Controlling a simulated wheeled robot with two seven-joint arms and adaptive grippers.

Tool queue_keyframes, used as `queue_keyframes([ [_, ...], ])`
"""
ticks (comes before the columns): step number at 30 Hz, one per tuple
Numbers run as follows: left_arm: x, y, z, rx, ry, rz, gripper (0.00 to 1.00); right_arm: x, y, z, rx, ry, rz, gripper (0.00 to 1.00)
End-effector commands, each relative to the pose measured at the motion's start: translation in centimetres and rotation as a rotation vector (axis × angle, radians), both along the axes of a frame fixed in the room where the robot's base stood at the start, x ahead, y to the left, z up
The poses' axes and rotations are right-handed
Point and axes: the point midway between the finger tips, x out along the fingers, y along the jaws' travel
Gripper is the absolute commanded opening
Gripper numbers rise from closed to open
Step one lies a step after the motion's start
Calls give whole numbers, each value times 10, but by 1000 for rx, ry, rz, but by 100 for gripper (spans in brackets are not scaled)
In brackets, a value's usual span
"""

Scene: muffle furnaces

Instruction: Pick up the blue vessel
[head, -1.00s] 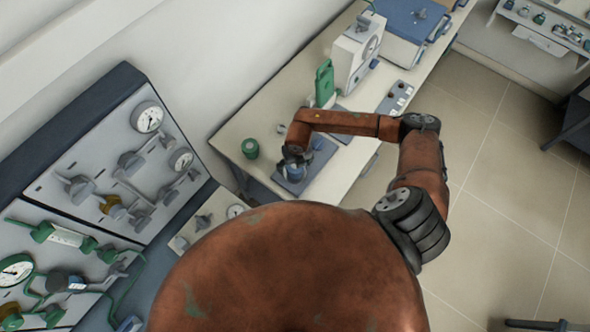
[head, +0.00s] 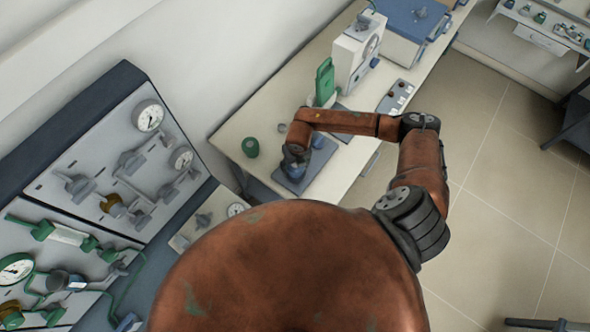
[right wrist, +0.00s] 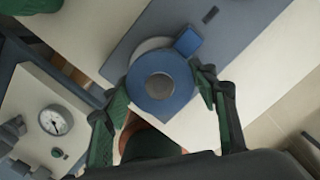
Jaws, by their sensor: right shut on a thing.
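The blue vessel (right wrist: 178,100) shows in the right wrist view as a round blue body with a grey centre and a blue block at its edge. My right gripper (right wrist: 160,92) is shut on it, with one green-padded finger on each side. In the head view my right gripper (head: 294,166) is over the blue-grey plate (head: 306,179) on the bench. There the arm and gripper mostly hide the vessel. I cannot tell whether it touches the plate. My left gripper is not in view.
A green jar (head: 250,148) stands left of the plate. A second blue piece (head: 318,141) is close to the gripper's right. A green stand (head: 324,82) and a white gauge unit (head: 356,50) are behind. A gauge panel (head: 120,165) is at left.

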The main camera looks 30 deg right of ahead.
Motion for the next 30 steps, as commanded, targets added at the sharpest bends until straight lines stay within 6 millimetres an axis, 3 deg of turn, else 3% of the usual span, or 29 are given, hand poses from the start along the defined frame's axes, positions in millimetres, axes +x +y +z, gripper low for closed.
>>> queue_keyframes([
  [5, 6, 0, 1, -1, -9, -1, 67, 2, 0, 1, 0, -3, 0, 13],
  [17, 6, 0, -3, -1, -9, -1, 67, 2, 0, 8, 0, -4, 1, 13],
  [24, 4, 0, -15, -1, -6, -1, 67, 2, 0, 31, 1, -5, 1, 13],
  [30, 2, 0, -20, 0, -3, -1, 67, -20, 9, 59, 1, -5, 4, 13],
])
